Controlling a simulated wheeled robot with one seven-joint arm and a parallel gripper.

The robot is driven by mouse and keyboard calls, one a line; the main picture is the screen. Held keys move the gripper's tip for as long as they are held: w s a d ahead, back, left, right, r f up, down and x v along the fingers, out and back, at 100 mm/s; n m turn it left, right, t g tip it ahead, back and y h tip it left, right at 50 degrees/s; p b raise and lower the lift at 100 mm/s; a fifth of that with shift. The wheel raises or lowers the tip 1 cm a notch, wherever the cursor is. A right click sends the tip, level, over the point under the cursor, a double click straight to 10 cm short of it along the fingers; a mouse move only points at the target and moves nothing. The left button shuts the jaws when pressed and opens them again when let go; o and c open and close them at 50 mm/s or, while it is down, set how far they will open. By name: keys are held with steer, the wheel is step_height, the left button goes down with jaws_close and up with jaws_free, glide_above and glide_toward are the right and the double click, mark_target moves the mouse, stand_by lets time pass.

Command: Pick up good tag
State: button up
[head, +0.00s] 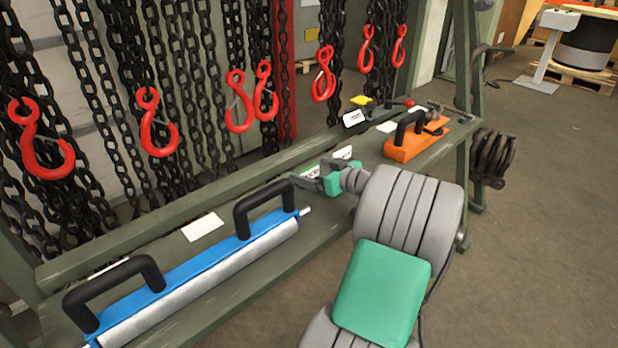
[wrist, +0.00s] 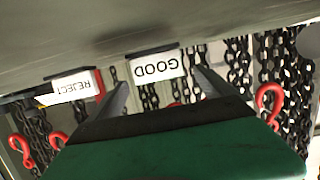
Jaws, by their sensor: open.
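The good tag (wrist: 157,67) is a small white block with black "GOOD" lettering, upside down in the wrist view. My open gripper (wrist: 161,82) has one finger on either side of it, with a visible gap at each side; I cannot tell whether the tag lies fully between the fingertips. In the head view my gripper (head: 312,176) is low over the bench, and a small pale piece with green marks, likely the good tag (head: 311,170), shows at its fingers. The reject tag (wrist: 72,89) is to the left in the wrist view, outside the fingers.
The green bench (head: 330,225) holds a blue bar tool with black handles (head: 200,285) in front and an orange handled block (head: 415,140) farther back. White cards (head: 203,227) lie on the bench. Chains with red hooks (head: 155,125) hang behind it.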

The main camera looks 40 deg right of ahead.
steer(key=shift+c, duration=0.4)
steer(key=c, duration=1.4)
